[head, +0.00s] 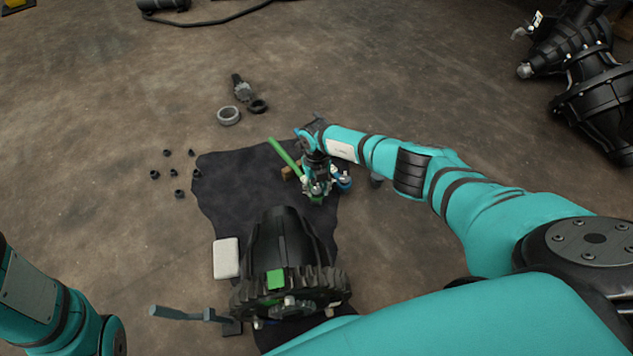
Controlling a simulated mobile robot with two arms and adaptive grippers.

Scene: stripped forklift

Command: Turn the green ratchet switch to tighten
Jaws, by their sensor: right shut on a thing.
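The green ratchet shows in the head view as a long green handle (285,154) slanting over the dark cloth, with more green at its lower end by my gripper. My right gripper (317,188) comes down from above and is shut on the ratchet at that lower end. The fingers and wrist cover most of the ratchet head, so I cannot make out the switch or its position. My left arm shows at the lower left, but its gripper is out of view.
A black geared housing (283,248) with a green patch stands in front on the dark cloth (235,175). A white block (226,258) and a grey lever tool (180,314) lie nearby. Several nuts (179,193) and a ring (229,115) lie on open floor.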

